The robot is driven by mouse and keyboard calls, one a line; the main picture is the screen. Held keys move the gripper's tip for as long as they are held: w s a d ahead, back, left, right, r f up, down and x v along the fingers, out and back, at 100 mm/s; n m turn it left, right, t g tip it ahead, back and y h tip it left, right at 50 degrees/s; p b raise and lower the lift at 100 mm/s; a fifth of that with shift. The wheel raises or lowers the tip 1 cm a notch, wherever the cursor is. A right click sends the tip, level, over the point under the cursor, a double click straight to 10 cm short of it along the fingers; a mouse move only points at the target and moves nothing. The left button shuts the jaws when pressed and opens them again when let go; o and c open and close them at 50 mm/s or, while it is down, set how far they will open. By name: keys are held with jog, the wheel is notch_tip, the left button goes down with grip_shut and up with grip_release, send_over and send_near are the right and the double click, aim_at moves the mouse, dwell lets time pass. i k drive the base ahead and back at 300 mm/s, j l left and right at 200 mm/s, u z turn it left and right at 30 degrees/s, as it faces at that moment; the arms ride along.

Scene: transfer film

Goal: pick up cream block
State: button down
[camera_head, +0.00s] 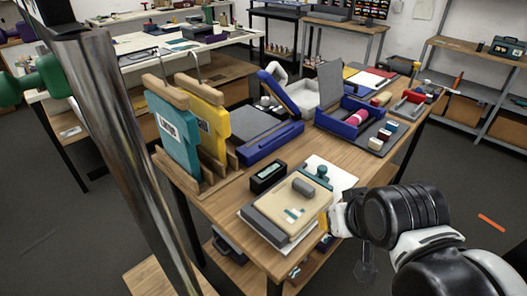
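A small pale, cream-white block (391,126) sits on the grey right part of a blue-edged tray (350,133), at the far end of a short row. A larger cream slab (272,214) with a grey rounded piece (303,188) on top lies at the table's near end. My gripper (333,221) is at the right edge of this slab, well nearer the camera than the small block. Its fingers are mostly hidden by my wrist, so whether it is open or holds anything is unclear.
A black box (268,177) and a white sheet with a teal knob (322,171) lie near the slab. Teal and yellow boards (208,115) stand upright at left. Bare wood (215,207) shows at the front left.

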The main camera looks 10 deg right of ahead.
aim_at(375, 144)
jog(key=i+l+z, duration=0.2)
jog(key=l+z, duration=0.15)
jog(key=i+l+z, duration=0.35)
jog(key=k+j, duration=0.1)
